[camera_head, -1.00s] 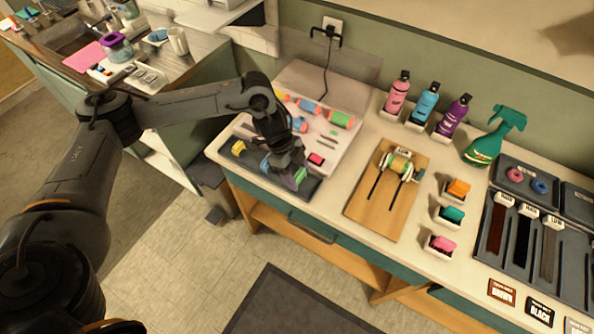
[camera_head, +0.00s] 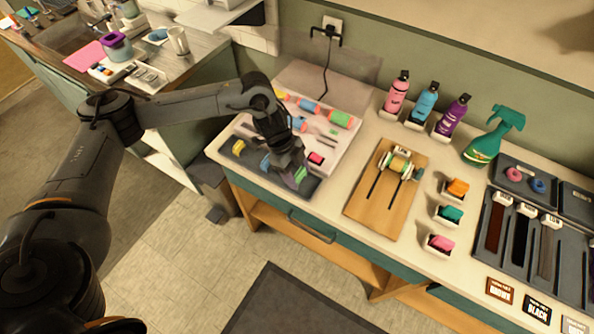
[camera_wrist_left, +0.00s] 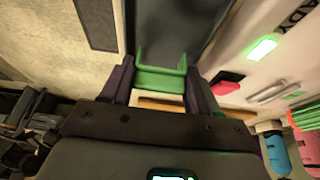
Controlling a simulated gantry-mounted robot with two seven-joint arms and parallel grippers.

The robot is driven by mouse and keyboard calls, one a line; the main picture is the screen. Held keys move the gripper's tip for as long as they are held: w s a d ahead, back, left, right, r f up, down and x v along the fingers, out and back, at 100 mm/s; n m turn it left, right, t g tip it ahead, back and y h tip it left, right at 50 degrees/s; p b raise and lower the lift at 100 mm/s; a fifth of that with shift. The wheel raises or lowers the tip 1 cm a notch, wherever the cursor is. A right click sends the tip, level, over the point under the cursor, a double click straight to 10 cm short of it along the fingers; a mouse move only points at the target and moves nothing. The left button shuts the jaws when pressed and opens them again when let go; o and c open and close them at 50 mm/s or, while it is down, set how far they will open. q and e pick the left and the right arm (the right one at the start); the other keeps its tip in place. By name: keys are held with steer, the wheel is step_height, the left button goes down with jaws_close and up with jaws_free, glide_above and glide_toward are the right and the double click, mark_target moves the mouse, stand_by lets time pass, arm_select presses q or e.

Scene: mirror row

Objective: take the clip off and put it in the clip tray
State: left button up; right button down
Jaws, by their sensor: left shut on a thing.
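My left gripper (camera_head: 291,171) is shut on a green clip (camera_wrist_left: 160,78), which sits between its dark fingertips in the left wrist view. In the head view the clip (camera_head: 300,175) shows at the fingertips, over the right part of the dark clip tray (camera_head: 312,187). A yellow clip (camera_head: 239,147) and a blue clip (camera_head: 265,161) lie in the tray's left and middle parts. I cannot tell whether the green clip touches the tray floor. My right gripper is not in view.
Coloured rollers (camera_head: 341,118) and a pink block (camera_head: 316,158) lie on the pale mat behind the tray. A wooden board (camera_head: 372,221) with a roller stand (camera_head: 399,164) is to the right. Bottles (camera_head: 425,101) stand at the back.

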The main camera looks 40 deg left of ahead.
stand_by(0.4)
arm_select(q)
steer(key=shift+f, duration=0.2)
stand_by(0.4)
steer(key=o, duration=1.2)
steer(key=shift+o, duration=0.9)
steer(key=shift+r+p, duration=0.1)
steer(key=shift+p, duration=0.25)
steer(key=shift+r+p, duration=3.45)
steer(key=shift+p, duration=0.05)
